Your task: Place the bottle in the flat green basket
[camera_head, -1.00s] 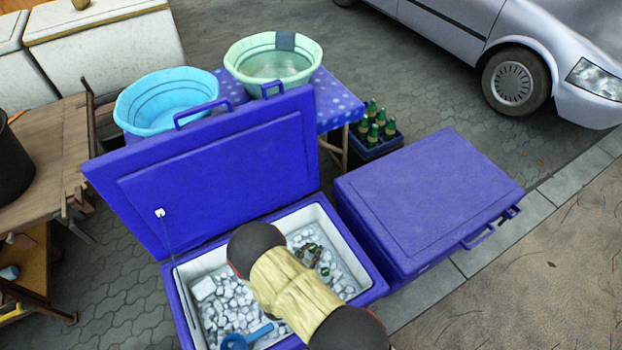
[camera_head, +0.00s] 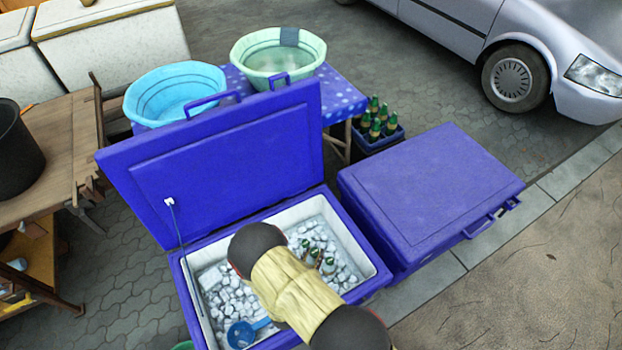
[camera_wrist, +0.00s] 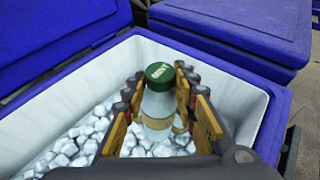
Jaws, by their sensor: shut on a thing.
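My gripper (camera_wrist: 160,122) is shut on a clear bottle (camera_wrist: 158,104) with a green cap, one finger on each side. The bottle looks close to upright above the ice of the open blue cooler (camera_wrist: 232,103). In the head view my arm hides the gripper, and small bottle-like shapes (camera_head: 328,266) show beside it over the ice. I cannot tell whether one is the held bottle. A sliver of something green (camera_head: 183,346) shows at the bottom edge, left of the cooler. I cannot tell whether it is the flat basket.
The cooler's raised lid (camera_head: 225,165) stands behind the ice, which holds a blue scoop (camera_head: 242,334). A shut blue cooler (camera_head: 430,190) stands to the right. Behind are a blue basin (camera_head: 172,92), a pale green basin (camera_head: 255,60) and a crate of green bottles (camera_head: 378,142).

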